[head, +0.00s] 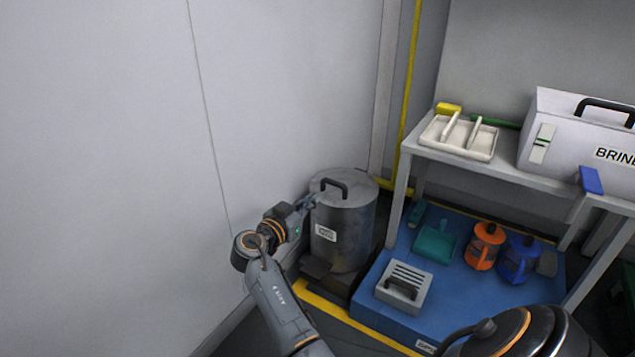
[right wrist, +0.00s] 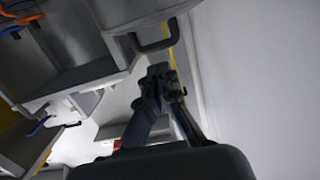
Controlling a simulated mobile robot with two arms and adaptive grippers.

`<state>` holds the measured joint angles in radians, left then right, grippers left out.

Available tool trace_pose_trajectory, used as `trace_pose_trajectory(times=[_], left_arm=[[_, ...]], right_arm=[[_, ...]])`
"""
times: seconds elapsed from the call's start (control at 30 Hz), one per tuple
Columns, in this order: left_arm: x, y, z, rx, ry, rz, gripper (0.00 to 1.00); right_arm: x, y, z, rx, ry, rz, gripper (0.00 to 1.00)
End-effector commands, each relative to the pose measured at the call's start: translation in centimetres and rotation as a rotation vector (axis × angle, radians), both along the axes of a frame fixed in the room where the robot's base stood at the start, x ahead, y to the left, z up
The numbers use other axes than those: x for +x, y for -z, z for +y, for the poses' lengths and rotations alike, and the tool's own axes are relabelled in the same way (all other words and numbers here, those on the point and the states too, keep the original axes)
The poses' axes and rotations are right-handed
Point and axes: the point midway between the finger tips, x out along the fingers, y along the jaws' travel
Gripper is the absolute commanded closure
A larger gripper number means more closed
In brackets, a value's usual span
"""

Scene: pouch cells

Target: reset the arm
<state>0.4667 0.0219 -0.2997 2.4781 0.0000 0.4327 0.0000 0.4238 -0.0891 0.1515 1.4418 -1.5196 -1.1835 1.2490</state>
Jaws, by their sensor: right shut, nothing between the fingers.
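My right arm reaches up from the bottom of the head view. Its gripper (head: 307,203) is beside the left upper side of a grey metal bin; whether it touches the bin I cannot tell. In the right wrist view the fingers of this gripper (right wrist: 158,72) are together with nothing between them. My left gripper is not in view.
The metal bin (head: 346,225) has a lidded top and stands by the wall. A blue platform (head: 395,315) holds a grey handled block (head: 404,287), a dustpan (head: 435,245), and orange (head: 485,246) and blue (head: 518,260) jugs. A table (head: 505,169) bears a tray and white case.

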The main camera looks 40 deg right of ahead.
Motion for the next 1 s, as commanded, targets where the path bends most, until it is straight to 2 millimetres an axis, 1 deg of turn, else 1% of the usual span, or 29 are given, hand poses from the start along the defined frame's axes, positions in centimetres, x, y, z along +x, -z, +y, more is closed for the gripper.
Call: trace_pose_trajectory(times=[0.13, 0.37, 0.47, 0.57, 0.6, 0.67, 0.7, 0.77, 0.8, 0.87, 0.9, 0.97, 1.0], left_arm=[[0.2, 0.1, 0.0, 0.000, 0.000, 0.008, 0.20], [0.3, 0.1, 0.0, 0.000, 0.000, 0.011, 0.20], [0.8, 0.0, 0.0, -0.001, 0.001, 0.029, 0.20], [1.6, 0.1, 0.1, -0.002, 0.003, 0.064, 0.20], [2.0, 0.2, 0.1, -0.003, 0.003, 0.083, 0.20], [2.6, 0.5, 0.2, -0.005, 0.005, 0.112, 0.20], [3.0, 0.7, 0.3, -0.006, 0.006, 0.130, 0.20], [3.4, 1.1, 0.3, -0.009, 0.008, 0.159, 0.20], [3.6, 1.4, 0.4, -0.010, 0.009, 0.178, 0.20], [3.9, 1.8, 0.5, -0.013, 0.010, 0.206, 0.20], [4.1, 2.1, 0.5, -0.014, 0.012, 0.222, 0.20], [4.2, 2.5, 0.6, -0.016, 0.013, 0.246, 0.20], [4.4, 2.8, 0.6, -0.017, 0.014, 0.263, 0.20]], right_arm=[[-0.2, 0.4, 0.8, -0.002, 0.000, -0.002, 1.00], [-0.1, 0.4, 0.9, -0.001, -0.012, 0.000, 1.00], [0.8, -0.1, 1.6, -0.001, -0.096, 0.013, 1.00], [2.7, -1.2, 3.8, -0.011, -0.291, 0.032, 1.00], [3.5, -2.0, 5.3, -0.024, -0.395, 0.034, 1.00], [4.6, -3.4, 8.2, -0.053, -0.564, 0.029, 1.00], [5.0, -4.6, 10.4, -0.080, -0.679, 0.016, 1.00], [5.1, -6.7, 14.0, -0.131, -0.842, -0.017, 1.00], [4.8, -8.3, 16.5, -0.170, -0.947, -0.050, 1.00], [3.8, -10.9, 20.2, -0.233, -1.090, -0.115, 1.00], [2.7, -12.8, 22.4, -0.277, -1.173, -0.165, 1.00], [0.7, -15.6, 25.5, -0.341, -1.281, -0.250, 1.00], [-0.9, -17.5, 27.3, -0.383, -1.339, -0.314, 1.00]])
